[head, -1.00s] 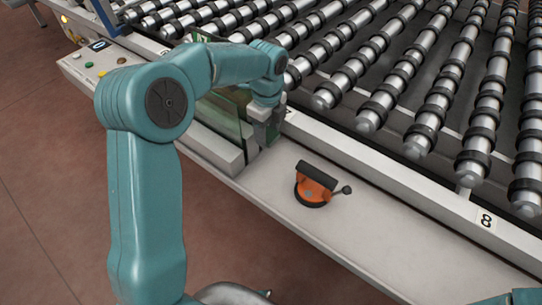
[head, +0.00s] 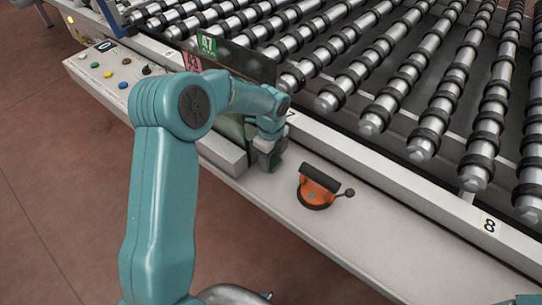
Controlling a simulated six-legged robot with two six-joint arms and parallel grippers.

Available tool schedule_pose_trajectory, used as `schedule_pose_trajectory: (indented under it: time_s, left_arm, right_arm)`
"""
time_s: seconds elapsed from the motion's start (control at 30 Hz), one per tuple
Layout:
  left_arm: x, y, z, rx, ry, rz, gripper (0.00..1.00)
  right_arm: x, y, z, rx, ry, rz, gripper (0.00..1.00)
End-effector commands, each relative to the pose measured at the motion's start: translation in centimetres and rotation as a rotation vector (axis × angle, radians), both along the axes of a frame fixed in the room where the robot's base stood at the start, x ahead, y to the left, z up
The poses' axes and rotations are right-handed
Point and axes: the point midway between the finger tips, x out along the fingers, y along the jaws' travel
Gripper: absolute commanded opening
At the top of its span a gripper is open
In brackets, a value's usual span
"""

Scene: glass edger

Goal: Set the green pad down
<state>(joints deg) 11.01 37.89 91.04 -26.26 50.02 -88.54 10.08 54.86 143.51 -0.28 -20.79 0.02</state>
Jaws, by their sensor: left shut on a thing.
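My left gripper (head: 269,157) points down at the ledge beside the standing glass, left of the orange suction lifter. It is shut on a small dark green piece, the green pad (head: 275,161), which shows only in part between the fingers. The pad is low, close to the pale ledge (head: 350,228); whether it touches the ledge I cannot tell.
Glass panes (head: 240,63) stand upright behind my left arm, with a green "47" label and a pink label. The orange suction lifter (head: 318,187) lies on the ledge. Rollers (head: 430,110) fill the back. A button panel (head: 112,68) is at left. The ledge right of the lifter is clear.

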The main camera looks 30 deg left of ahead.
Motion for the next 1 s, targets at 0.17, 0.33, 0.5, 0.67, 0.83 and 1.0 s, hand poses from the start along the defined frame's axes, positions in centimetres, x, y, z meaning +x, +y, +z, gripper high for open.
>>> schedule_pose_trajectory:
  time_s: [0.17,0.33,0.5,0.67,0.83,1.0]
  left_arm:
    - [0.0,0.0,-0.2,0.000,0.000,0.000,0.77]
    - [0.0,0.0,-0.2,0.000,0.000,0.000,0.77]
    - [0.0,0.0,0.6,0.001,-0.002,0.000,0.77]
    - [0.1,0.0,3.6,0.002,-0.006,0.001,0.77]
    - [0.1,0.0,7.7,0.002,-0.005,0.000,0.77]
    - [0.1,-0.1,10.7,0.000,-0.003,0.000,0.77]
  right_arm:
    - [0.0,0.0,-0.1,0.000,0.000,0.000,0.43]
    - [0.0,0.0,-0.1,0.000,0.000,0.000,0.43]
    - [0.0,0.0,0.2,0.000,0.000,0.000,0.43]
    - [0.0,0.0,0.0,0.000,0.000,0.000,0.43]
    - [0.0,0.0,0.1,0.000,0.000,0.000,0.43]
    - [0.0,0.0,0.2,0.000,0.000,0.000,0.43]
